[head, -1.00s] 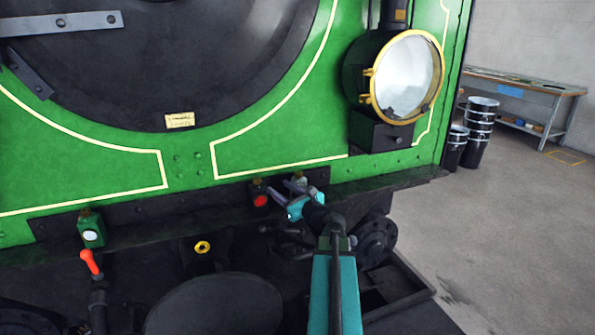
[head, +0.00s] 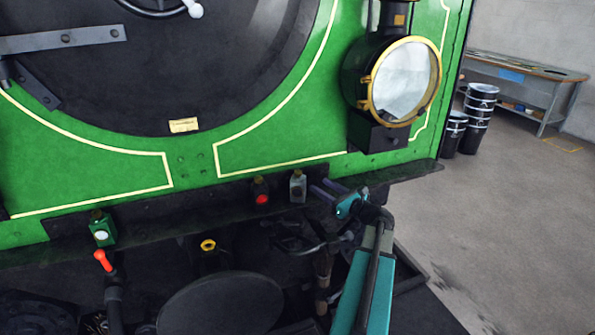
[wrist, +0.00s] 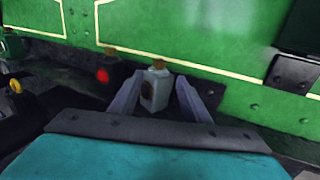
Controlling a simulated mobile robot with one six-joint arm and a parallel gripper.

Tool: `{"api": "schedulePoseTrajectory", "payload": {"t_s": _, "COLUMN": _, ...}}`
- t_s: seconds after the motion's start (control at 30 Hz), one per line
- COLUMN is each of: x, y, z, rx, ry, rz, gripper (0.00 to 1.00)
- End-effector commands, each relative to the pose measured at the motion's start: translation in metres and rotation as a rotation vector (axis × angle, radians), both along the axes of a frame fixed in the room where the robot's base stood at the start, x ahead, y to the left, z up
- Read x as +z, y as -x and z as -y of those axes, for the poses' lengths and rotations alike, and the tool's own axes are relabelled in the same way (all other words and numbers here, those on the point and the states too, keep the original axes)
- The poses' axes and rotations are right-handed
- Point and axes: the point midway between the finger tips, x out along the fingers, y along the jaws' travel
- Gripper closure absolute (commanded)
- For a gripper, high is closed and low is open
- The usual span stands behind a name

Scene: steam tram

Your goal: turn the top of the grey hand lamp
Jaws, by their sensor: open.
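The grey hand lamp (head: 298,188) stands upright on the dark ledge below the green front of the engine. Its small brownish top (head: 297,173) shows clear of my gripper. My gripper (head: 321,190) is open and empty, just right of the lamp in the head view. I cannot tell whether a finger touches the lamp.
A dark lamp with a red lens (head: 261,191) stands close left of the grey one. A green lamp with a white lens (head: 102,228) is farther left. A large brass-rimmed headlamp (head: 405,80) is above right. A red-handled lever (head: 103,260) is at lower left. Open floor lies right.

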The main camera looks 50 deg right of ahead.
Motion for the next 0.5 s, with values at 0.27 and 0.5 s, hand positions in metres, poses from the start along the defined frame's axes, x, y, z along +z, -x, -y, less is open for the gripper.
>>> {"api": "schedulePoseTrajectory", "payload": {"t_s": 0.27, "x": 0.001, "y": -0.005, "z": 0.000, "rx": 0.002, "ry": 0.000, "rz": 0.000, "gripper": 0.57}}
{"api": "schedulePoseTrajectory", "payload": {"t_s": 0.5, "x": 0.002, "y": -0.026, "z": 0.002, "rx": 0.003, "ry": 0.000, "rz": 0.000, "gripper": 0.57}}
